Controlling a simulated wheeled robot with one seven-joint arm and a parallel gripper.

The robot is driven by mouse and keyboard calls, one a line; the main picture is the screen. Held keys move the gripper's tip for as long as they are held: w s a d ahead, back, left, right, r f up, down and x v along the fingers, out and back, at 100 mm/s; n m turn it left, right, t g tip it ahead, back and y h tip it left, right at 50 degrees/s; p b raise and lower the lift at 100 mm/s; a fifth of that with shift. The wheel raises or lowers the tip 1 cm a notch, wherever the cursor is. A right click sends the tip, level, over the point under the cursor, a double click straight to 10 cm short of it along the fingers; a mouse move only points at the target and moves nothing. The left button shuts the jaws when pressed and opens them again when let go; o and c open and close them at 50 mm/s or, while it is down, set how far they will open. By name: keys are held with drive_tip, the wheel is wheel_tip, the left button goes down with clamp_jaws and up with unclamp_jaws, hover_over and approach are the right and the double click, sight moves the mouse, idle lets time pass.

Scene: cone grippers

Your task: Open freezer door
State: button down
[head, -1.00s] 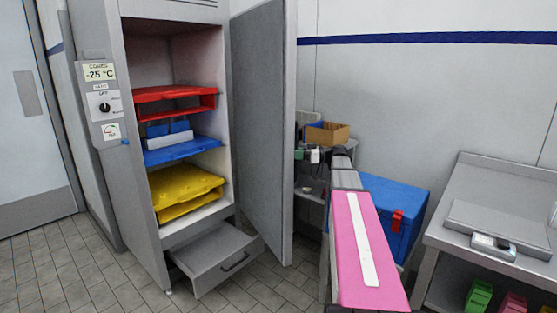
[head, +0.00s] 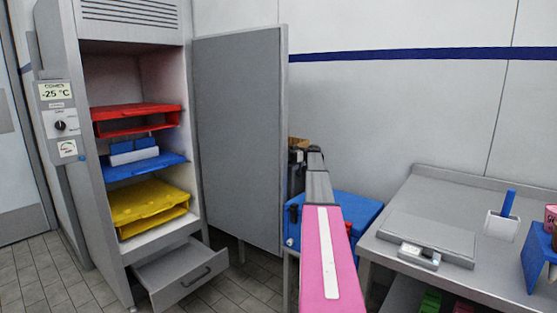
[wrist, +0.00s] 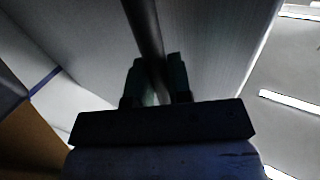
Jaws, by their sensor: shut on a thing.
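The grey freezer door (head: 240,130) stands wide open, swung out to the right of the freezer cabinet (head: 85,200). In the wrist view the door panel (wrist: 215,45) fills the upper right. My gripper (wrist: 157,82) is shut on the door's bar handle (wrist: 143,25), with a dark finger on each side of it. In the head view my pink and grey arm (head: 330,255) reaches toward the door's right edge, and the gripper itself is mostly hidden behind the arm and the door.
The freezer holds red (head: 135,112), blue (head: 145,170) and yellow (head: 150,205) trays. A lower drawer (head: 182,275) sticks out. A blue cooler (head: 350,215) stands behind my arm. A steel table (head: 390,228) with a scale (head: 419,256) is at the right.

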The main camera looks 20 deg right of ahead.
drive_tip(key=shift+w+a, duration=0.15)
drive_tip(key=shift+w, duration=0.1)
drive_tip(key=c, duration=1.1)
unclamp_jaws()
drive_tip(key=shift+a, duration=0.1)
drive_tip(key=shift+s, duration=0.1)
